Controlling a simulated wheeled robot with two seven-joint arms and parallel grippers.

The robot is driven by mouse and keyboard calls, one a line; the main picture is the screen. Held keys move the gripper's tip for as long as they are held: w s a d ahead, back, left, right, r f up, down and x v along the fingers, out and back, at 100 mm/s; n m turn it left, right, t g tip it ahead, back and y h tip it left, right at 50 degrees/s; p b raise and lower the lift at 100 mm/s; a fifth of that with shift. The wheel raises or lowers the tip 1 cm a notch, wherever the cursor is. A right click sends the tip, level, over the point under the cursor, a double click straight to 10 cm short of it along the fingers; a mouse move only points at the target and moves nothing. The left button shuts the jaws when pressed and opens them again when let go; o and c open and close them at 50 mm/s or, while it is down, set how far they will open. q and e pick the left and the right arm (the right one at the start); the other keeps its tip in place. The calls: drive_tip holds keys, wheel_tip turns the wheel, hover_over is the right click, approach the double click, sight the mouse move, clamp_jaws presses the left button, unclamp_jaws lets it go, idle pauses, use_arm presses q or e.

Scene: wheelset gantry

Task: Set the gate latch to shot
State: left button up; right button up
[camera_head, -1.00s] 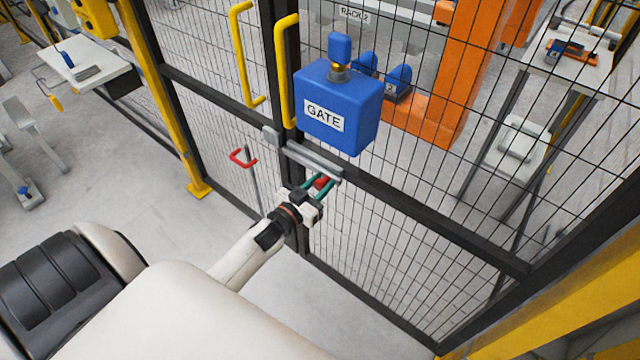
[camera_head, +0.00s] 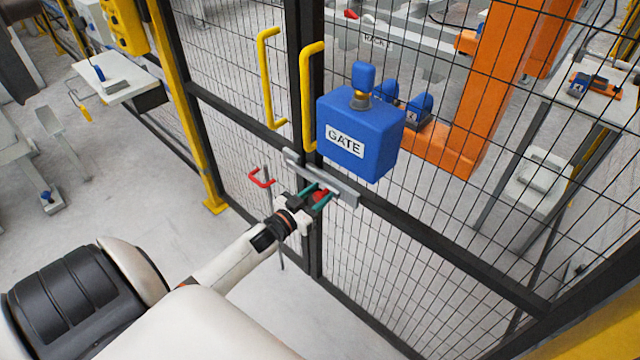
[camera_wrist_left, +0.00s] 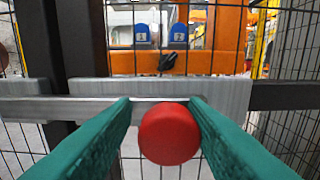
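The gate latch is a grey bar assembly (camera_head: 340,189) on the mesh gate's cross rail, below the blue GATE box (camera_head: 360,135). Its red round knob (camera_wrist_left: 168,133) sits between the teal fingers of my left gripper (camera_head: 318,192). In the left wrist view the fingers (camera_wrist_left: 160,103) are apart. The knob lies against or very near the right finger, with a gap to the left finger. A grey bolt rod (camera_wrist_left: 60,108) runs left across the dark post gap, over the left plate (camera_wrist_left: 25,88). My right gripper is not in view.
Yellow handles (camera_head: 311,95) stand on the gate frames above the latch. A red U-shaped piece (camera_head: 261,179) is left of it. A yellow post (camera_head: 190,110) and a white table (camera_head: 115,75) are farther left. Orange framework (camera_head: 480,110) is behind the mesh.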

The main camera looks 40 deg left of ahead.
use_arm(q)
drive_tip(key=s, duration=1.2)
drive_tip(key=shift+a, duration=0.45)
